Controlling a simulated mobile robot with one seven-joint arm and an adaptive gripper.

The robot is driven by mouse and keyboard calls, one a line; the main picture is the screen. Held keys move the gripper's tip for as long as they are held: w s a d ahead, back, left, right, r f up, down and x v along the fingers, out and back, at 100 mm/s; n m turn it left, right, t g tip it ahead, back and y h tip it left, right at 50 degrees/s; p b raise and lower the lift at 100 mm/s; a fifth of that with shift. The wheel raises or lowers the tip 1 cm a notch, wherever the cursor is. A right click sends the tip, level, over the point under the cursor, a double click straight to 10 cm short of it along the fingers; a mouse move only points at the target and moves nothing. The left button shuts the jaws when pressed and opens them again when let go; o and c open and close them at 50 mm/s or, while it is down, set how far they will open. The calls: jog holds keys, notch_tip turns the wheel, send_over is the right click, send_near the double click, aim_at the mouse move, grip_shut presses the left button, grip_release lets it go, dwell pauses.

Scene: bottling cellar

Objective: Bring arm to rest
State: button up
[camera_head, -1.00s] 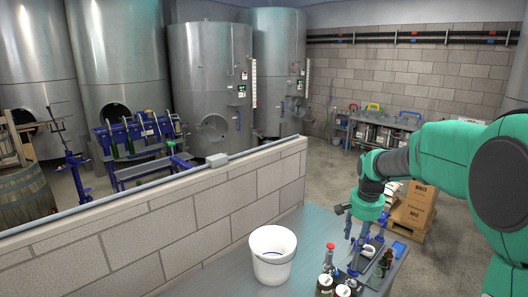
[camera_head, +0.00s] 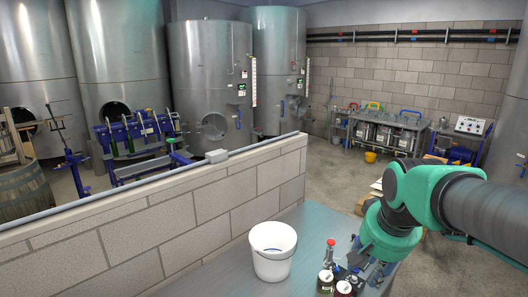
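My arm (camera_head: 440,195) reaches in from the right, with its green wrist link (camera_head: 390,238) low over the right part of the steel-topped table (camera_head: 222,272). The wrist hides most of my gripper and what lies beneath it. Small dark and blue parts show at the wrist's lower left, but I cannot tell gripper from table items there. The fingers are not clear, so I cannot tell whether they are open or hold anything.
A white bucket (camera_head: 273,264) stands left of the arm. A red-topped bottle (camera_head: 330,252) and lidded jars (camera_head: 325,279) stand close to the wrist. A block wall (camera_head: 165,225) borders the table. Open floor (camera_head: 335,180) lies beyond, before a bench of equipment (camera_head: 372,135).

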jog(key=s+a+f+n, duration=0.1)
jog(key=s+f, duration=0.1)
jog(key=s, duration=0.6)
jog(key=s+a+f+n+t+b, duration=0.1)
jog(key=s+f+n, duration=0.1)
jog(key=s, duration=0.6)
jog(key=shift+a, duration=0.35)
dwell(0.9)
